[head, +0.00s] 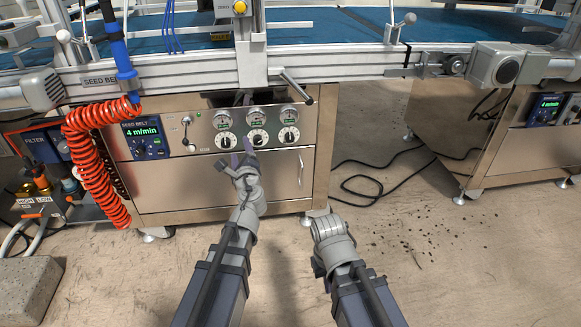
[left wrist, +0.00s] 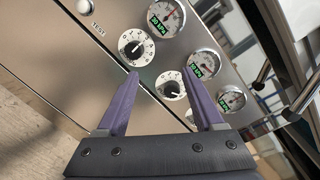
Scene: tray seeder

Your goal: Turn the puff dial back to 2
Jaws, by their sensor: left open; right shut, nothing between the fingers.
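Three round white dials with black knobs sit in a row on the steel panel: the left dial (head: 224,140), the middle dial (head: 257,138) and the right dial (head: 289,135). Their name labels are too small to read, so I cannot tell which is the puff dial. My left gripper (head: 243,154) is open in front of the panel, just below the dials. In the left wrist view the middle dial (left wrist: 170,85) shows between its purple fingers, with no visible contact. The left dial (left wrist: 137,47) is beyond the left fingertip. My right arm shows low in the head view, without visible fingers.
Three gauges with green readouts, including the left gauge (head: 222,119), sit above the dials. A seed belt display (head: 143,132) reads 4 m/min at left. A lever handle (head: 297,87) juts out above the panel. A red coiled hose (head: 97,150) hangs at left.

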